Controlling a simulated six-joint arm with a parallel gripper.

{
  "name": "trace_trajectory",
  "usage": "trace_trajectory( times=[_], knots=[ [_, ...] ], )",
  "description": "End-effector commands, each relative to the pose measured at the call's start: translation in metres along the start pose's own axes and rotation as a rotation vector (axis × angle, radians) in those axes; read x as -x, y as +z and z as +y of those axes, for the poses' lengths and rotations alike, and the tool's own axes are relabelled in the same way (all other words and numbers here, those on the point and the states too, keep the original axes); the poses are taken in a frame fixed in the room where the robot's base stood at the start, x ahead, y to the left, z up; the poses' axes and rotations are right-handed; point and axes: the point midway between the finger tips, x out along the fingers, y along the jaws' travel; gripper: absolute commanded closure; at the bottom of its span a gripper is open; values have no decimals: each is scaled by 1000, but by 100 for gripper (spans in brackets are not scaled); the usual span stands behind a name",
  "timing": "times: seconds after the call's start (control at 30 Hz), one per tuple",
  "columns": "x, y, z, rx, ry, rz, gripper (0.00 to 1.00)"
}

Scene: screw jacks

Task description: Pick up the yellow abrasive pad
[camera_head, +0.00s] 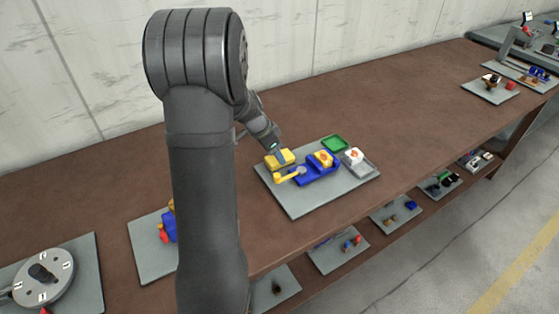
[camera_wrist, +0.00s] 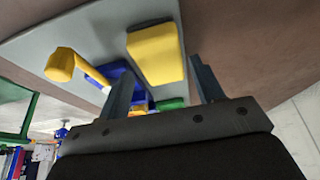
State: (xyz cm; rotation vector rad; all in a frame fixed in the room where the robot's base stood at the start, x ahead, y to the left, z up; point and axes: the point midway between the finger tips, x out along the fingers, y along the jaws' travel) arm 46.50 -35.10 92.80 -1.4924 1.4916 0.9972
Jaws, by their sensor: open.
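The yellow abrasive pad (camera_head: 280,158) lies on the grey board (camera_head: 307,205) on the brown bench, near the board's back left edge. It is a flat yellow block and shows large in the wrist view (camera_wrist: 156,54), with a dark layer along one edge. My gripper (camera_head: 280,154) is at the pad in the head view. In the wrist view my gripper (camera_wrist: 158,78) has its two fingers apart, with the pad beyond and between them. I cannot tell whether either finger touches it.
A blue screw jack (camera_head: 318,175) with a yellow handle (camera_head: 287,177) stands close in front of the pad. The bench behind the board is clear.

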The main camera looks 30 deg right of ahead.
Motion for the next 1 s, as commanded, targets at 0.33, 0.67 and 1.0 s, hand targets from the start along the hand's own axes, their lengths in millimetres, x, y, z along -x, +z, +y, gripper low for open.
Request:
trace_trajectory(
  times=[0.33, 0.67, 1.0],
  knots=[
    [-30, -2, 0, 0, -1, 0, 39],
    [-30, -2, 0, 0, -1, 0, 72],
    [-24, -5, -1, 0, -2, 1, 73]
  ],
)
